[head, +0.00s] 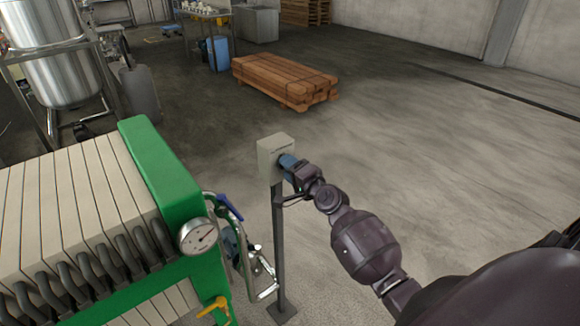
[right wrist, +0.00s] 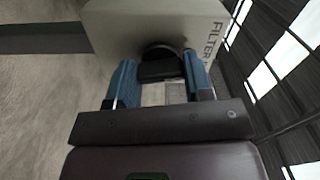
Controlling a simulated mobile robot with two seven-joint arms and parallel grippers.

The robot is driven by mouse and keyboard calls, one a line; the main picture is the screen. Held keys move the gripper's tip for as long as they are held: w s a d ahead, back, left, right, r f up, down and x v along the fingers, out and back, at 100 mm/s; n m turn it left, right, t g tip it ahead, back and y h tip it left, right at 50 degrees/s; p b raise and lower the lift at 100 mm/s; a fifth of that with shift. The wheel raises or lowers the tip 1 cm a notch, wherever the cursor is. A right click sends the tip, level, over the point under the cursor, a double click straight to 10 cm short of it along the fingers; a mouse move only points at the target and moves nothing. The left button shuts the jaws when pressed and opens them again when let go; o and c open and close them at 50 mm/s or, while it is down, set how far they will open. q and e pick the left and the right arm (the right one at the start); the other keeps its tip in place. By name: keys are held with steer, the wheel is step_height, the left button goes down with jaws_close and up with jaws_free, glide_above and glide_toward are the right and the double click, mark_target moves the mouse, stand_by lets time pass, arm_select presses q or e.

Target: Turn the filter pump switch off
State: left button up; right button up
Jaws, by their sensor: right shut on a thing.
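The filter pump switch box (head: 276,152) is a pale grey box on a dark post in the middle of the head view. Its black knob (right wrist: 160,65) shows in the right wrist view, between the blue finger pads of my right gripper (right wrist: 158,80). In the head view my right gripper (head: 291,164) is at the front face of the box, its fingers shut on the knob. The lettering "FILTER" on the box (right wrist: 195,22) runs steeply in the wrist view. The knob's pointer direction is hidden. My left gripper is not in view.
A green filter press (head: 160,175) with pale plates, a pressure gauge (head: 198,236) and pipes stands left of the post (head: 279,250). A steel tank (head: 60,60) stands at the far left. Stacked timber (head: 285,80) lies behind. The floor to the right is clear.

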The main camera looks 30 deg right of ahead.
steer(key=shift+r+m, duration=0.1)
steer(key=shift+m, duration=1.1)
steer(key=o, duration=0.9)
steer(key=s, duration=0.7)
steer(key=s+d, duration=0.1)
steer(key=s, duration=0.2)
steer(key=shift+s, duration=0.4)
